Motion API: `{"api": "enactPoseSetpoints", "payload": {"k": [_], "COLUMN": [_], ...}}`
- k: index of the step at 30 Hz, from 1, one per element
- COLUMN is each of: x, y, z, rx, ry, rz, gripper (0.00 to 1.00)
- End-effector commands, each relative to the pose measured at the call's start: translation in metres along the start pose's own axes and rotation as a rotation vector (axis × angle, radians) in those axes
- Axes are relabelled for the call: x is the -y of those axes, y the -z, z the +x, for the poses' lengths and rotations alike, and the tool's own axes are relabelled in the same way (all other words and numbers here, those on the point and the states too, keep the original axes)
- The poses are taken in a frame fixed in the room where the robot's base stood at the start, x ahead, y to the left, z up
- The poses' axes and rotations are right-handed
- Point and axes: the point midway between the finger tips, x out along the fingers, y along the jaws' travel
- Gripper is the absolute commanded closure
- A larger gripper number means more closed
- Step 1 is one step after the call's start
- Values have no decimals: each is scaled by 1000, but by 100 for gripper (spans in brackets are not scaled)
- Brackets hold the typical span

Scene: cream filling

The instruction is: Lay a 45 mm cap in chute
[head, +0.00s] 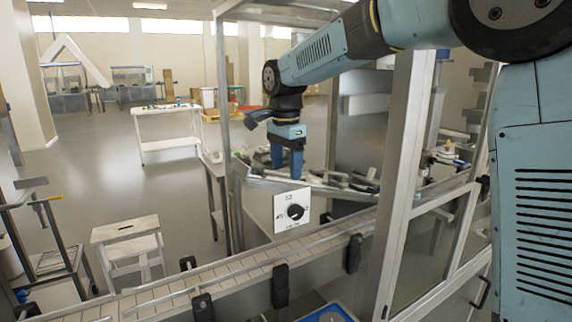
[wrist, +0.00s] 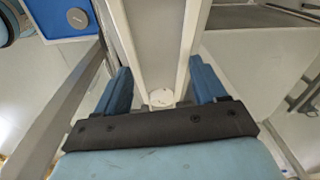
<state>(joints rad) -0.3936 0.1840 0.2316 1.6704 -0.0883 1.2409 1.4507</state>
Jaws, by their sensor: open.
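My gripper (head: 287,168) points down inside the framed machine in the head view. In the wrist view my gripper (wrist: 160,76) has its two blue fingers apart, one on each side of a pale chute (wrist: 156,45) with raised side walls. A small round white cap (wrist: 161,97) lies at the near end of the chute channel, between the fingers and apart from both. Its lower edge is close to the dark gripper bar, which may hide part of it. In the head view I cannot make out the cap.
A blue tray (wrist: 55,22) holds a grey round disc (wrist: 77,18) at the upper left of the wrist view. A conveyor (head: 240,272) and a frame post (head: 404,180) are nearer.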

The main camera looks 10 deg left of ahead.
Motion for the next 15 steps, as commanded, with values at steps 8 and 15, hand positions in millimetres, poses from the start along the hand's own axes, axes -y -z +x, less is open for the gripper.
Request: {"api": "enactPoseSetpoints", "payload": {"k": [8, 15], "x": [0, 0], "y": [-4, -3], "z": [3, -32], "rx": [6, 4], "ry": [-11, -3], "rz": [-5, -3], "gripper": [25, 25]}}
